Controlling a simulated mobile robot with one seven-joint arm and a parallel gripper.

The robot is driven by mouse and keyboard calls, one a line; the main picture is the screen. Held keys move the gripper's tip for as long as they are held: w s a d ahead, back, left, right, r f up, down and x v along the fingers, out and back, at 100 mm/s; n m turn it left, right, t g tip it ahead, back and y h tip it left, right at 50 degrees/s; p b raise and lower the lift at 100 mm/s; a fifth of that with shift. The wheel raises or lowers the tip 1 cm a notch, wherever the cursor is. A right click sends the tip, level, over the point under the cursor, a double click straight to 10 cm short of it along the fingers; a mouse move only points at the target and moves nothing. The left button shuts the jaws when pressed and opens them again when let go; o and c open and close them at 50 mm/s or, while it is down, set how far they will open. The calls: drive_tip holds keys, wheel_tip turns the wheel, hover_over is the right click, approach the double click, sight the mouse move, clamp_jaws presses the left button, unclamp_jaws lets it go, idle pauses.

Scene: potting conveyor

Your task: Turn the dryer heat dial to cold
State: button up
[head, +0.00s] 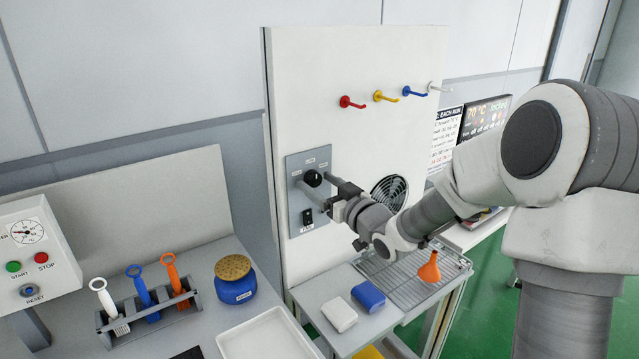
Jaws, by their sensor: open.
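The black heat dial (313,178) is on a grey control panel (296,208) fixed to the white upright board. Small labels sit around the dial, too small to read, so I cannot tell its setting. My gripper (312,181) is in front of the panel, its fingers pointing at the dial. The jaws are open, with one finger on each side of the dial. I cannot tell whether they touch it. A black switch (307,216) with a label sits below the dial, and the gripper hides part of the panel's right side.
A round fan grille (390,192) is right of the panel, close to my arm. Coloured hooks (352,102) are above. A blue jar (236,288) stands left.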

drive_tip(key=shift+w+a, duration=0.1)
clamp_jaws()
idle(0.4)
drive_tip(key=shift+f+n+b, duration=0.1)
drive_tip(key=shift+n+b, duration=0.2)
drive_tip(key=shift+b, duration=0.25)
drive_tip(key=n+b, duration=0.2)
drive_tip(key=b, duration=0.2)
drive_tip(key=shift+f, duration=0.2)
drive_tip(key=n+b, duration=0.3)
drive_tip(key=b, duration=0.1)
drive_tip(key=n+b, duration=0.3)
drive_tip(key=b, duration=0.1)
drive_tip(key=shift+r+n, duration=0.1)
drive_tip(key=shift+n, duration=0.2)
drive_tip(key=shift+r+n+b, duration=0.25)
drive_tip(key=shift+n+b, duration=1.15)
drive_tip(key=shift+b, duration=0.1)
